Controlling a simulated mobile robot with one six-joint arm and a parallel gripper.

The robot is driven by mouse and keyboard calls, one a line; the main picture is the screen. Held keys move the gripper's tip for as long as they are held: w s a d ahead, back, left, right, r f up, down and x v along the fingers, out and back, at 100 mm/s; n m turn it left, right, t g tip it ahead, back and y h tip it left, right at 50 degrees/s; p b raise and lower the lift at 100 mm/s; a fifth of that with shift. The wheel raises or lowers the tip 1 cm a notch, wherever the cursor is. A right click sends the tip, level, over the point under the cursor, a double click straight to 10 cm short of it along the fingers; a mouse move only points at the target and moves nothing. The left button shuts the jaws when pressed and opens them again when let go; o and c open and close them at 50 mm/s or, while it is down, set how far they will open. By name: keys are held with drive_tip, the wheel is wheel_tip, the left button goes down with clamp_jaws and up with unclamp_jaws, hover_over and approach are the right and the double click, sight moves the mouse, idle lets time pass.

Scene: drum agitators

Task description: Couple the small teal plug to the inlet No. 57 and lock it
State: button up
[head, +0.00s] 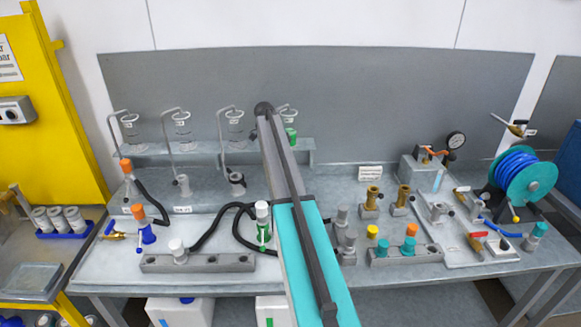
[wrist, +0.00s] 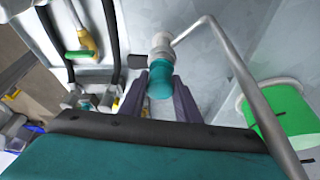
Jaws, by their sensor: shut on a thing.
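In the wrist view my gripper (wrist: 160,98) is shut on the small teal plug (wrist: 160,80). A pale grey cylindrical fitting (wrist: 160,43) with a black lever (wrist: 137,61) stands directly in line with the plug's far end. The two look touching or nearly so; I cannot tell if they are coupled. A bent grey pipe (wrist: 228,52) rises beside the fitting. I can read no number on it, so I cannot tell whether it is inlet No. 57. In the head view my own arm hides the jaws and the plug.
A green container (wrist: 278,115) is close on the right in the wrist view. Black hoses (head: 212,222) lie on the bench left of my arm. A grey rack (head: 198,262) and teal-topped plugs (head: 408,246) stand near the front. Bent-pipe stations (head: 175,142) line the back.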

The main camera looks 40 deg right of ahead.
drive_tip(key=shift+f, duration=0.2)
drive_tip(key=o, duration=1.1)
drive_tip(key=shift+o, duration=0.2)
drive_tip(key=shift+r, duration=0.1)
